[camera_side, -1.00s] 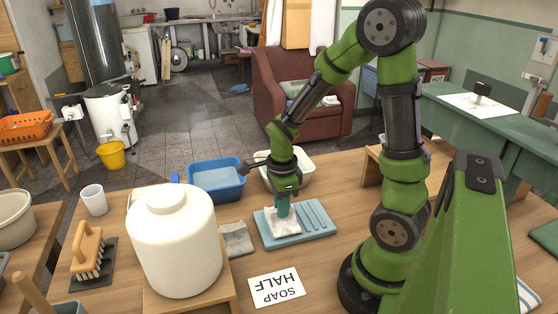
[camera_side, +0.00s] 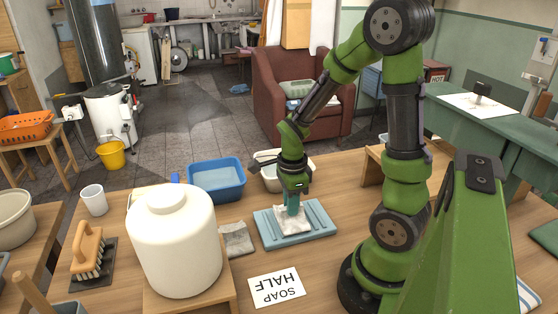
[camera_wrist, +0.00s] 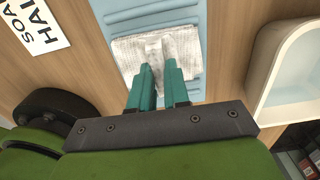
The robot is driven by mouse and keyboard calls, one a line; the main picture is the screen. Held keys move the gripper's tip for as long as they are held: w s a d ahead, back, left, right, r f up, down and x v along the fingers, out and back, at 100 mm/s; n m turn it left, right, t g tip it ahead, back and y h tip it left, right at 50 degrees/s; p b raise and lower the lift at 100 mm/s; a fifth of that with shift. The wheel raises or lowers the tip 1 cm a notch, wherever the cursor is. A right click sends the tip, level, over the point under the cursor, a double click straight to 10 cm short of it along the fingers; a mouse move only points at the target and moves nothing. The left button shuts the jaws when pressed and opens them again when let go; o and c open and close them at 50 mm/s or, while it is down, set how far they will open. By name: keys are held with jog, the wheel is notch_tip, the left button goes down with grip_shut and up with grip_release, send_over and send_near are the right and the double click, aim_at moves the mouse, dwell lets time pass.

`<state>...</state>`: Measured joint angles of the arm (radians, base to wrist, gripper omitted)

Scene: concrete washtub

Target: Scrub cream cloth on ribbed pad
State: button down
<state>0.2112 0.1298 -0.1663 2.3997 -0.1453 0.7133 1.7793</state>
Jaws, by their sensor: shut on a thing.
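The cream cloth (camera_side: 291,217) lies on the blue ribbed pad (camera_side: 268,233), near the middle, with ribs showing on both sides of it. My gripper (camera_side: 292,209) points down at the pad and is shut on the cloth. In the wrist view the teal fingers (camera_wrist: 160,82) pinch a raised fold of the cloth (camera_wrist: 130,54), which spreads flat on the pad (camera_wrist: 193,8) around them. The pad's ribs under the cloth are hidden.
A blue basin (camera_side: 216,182) and a cream basin (camera_side: 270,180) stand behind the pad. A grey cloth (camera_side: 236,240) lies left of it. A large white jug (camera_side: 175,245) stands front left. A "SOAP HALF" card (camera_side: 276,287) lies in front on bare wood.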

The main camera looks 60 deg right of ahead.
jog(key=s+d, duration=0.5)
jog(key=shift+s+d, duration=0.25)
jog(key=w+a, duration=0.4)
jog(key=shift+w+a, duration=0.35)
jog(key=shift+w+a+r, duration=0.15)
jog(key=shift+w+a, duration=0.05)
jog(key=shift+s+d+r, duration=0.1)
jog(key=shift+r, duration=3.9)
